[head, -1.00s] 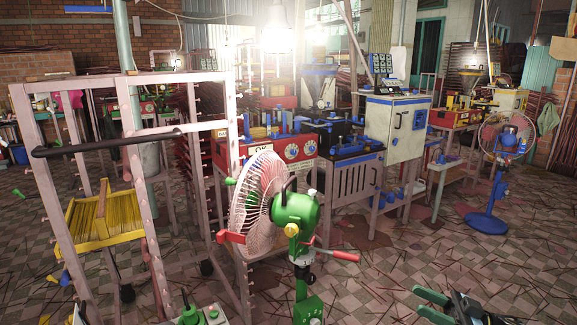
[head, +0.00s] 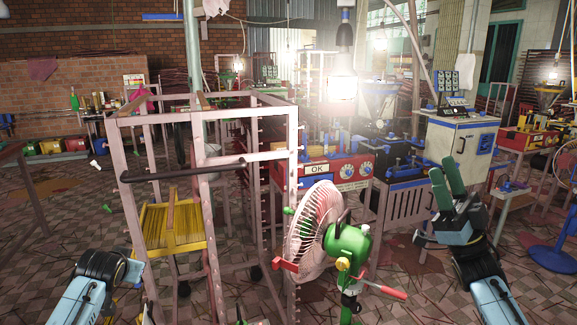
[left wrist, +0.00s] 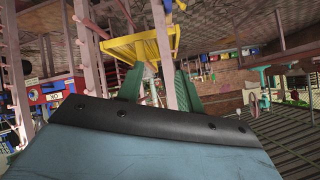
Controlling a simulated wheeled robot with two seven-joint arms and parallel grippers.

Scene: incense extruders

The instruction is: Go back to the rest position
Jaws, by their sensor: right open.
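My right gripper (head: 447,176) stands raised at the right of the head view, its green fingers pointing up, and it holds nothing. My left arm comes in at the lower left of the head view, its gripper hard to make out there. In the left wrist view the left gripper's green fingers (left wrist: 160,88) are spread apart with nothing seen held. A pale metal rack frame (head: 206,170) with a dark handle bar stands ahead, with a yellow slatted tray (head: 172,228) inside. The tray also shows behind the fingers in the left wrist view (left wrist: 125,46).
A green-and-pink fan (head: 318,225) stands close ahead, right of the rack. Behind it are a red machine with an OK sign (head: 318,169) and a white cabinet (head: 465,135). A blue fan stand (head: 556,255) is at the far right. Patterned floor is free at left.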

